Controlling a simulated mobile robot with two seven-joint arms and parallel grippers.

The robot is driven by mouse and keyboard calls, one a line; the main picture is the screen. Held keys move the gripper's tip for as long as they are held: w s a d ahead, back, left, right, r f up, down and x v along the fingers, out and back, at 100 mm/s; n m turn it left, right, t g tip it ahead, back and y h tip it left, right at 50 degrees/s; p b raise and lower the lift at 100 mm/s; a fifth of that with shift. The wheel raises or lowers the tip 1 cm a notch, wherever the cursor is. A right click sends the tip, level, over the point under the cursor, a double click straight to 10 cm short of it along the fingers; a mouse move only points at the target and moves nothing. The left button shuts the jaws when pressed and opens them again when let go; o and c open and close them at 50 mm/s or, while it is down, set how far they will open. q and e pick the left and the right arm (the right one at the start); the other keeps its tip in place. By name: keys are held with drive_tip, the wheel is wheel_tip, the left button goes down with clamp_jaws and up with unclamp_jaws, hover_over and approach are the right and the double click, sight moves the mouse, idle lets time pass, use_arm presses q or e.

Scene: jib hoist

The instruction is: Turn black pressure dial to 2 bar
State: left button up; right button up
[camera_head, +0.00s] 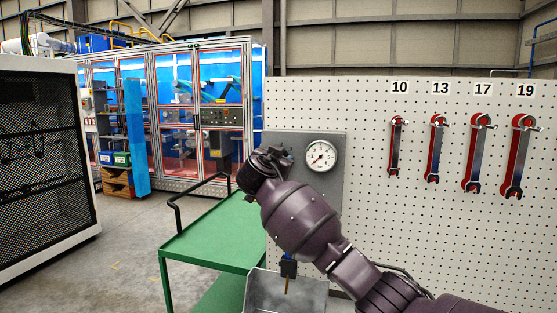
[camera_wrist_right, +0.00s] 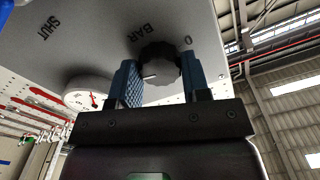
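The black pressure dial (camera_wrist_right: 160,66) sits on a grey panel (camera_wrist_right: 100,30) marked "SHUT", "BAR" and "0". A white mark on the dial points to the left in the right wrist view. In the head view my right gripper (camera_head: 262,162) is at the left part of the panel and hides the dial. A round white gauge (camera_head: 320,156) is to its right; its needle points to the lower left. My left gripper is not in view.
A pegboard (camera_head: 360,200) with several wrenches (camera_head: 438,148) extends to the right. A green cart (camera_head: 215,235) and a grey metal tray (camera_head: 262,290) stand below the panel. A dark mesh cabinet (camera_head: 45,160) is at left, with open floor between.

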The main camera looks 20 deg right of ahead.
drive_tip(key=shift+n, duration=0.4)
drive_tip(key=shift+c, duration=0.3)
drive_tip(key=shift+n+p, duration=3.35)
drive_tip(key=shift+n, duration=6.05)
drive_tip(key=o, duration=0.9)
